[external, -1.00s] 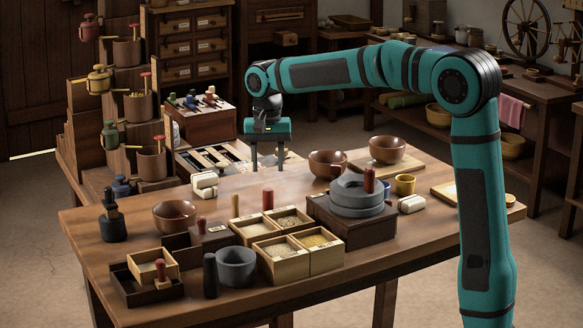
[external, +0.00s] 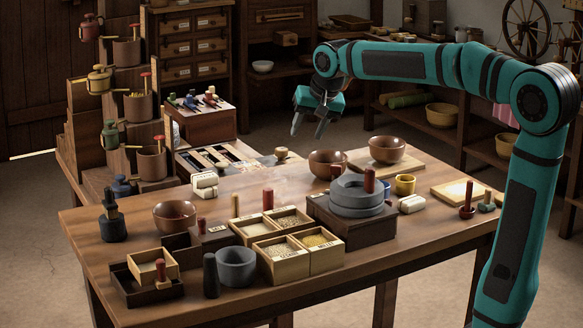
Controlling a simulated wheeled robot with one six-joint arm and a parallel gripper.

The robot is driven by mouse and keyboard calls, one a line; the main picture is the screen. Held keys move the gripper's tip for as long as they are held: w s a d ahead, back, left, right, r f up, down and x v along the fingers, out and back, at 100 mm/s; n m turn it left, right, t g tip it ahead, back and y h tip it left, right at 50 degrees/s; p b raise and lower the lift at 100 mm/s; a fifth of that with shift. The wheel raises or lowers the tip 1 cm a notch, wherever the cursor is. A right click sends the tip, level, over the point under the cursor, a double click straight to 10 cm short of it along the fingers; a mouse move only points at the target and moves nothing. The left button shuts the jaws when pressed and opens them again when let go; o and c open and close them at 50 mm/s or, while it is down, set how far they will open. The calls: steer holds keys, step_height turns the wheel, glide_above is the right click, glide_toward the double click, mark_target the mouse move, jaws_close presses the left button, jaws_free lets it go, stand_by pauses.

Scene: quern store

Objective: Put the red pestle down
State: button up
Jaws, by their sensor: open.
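My gripper (external: 308,132) is open and empty. It hangs in the air above and behind the table's back edge, its fingers pointing down and tilted. Several upright red pieces could be the red pestle, and I cannot tell which one is meant. A red cylinder (external: 268,198) stands behind the grain boxes. Another red peg (external: 369,181) rises from the grey quern (external: 357,210).
Grain boxes (external: 283,268) and a grey mortar (external: 236,283) with a dark pestle (external: 210,275) fill the table's front. The stepped shelf (external: 85,145) at left holds pots. Bare wood shows at front right.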

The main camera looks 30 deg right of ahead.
steer(key=s+d+r+n+t, duration=0.1)
steer(key=s+d+r+t, duration=0.2)
steer(key=s, duration=0.5)
steer(key=s+d+r+n+t, duration=0.1)
steer(key=s+d+r+t, duration=0.3)
steer(key=s, duration=0.5)
steer(key=s+d+r+n+t+h, duration=0.1)
steer(key=s+d+r+t, duration=0.3)
steer(key=s, duration=0.4)
steer(key=shift+s+d+r+n+t, duration=0.2)
steer(key=shift+d+n+t, duration=0.2)
steer(key=shift+d+t, duration=0.35)
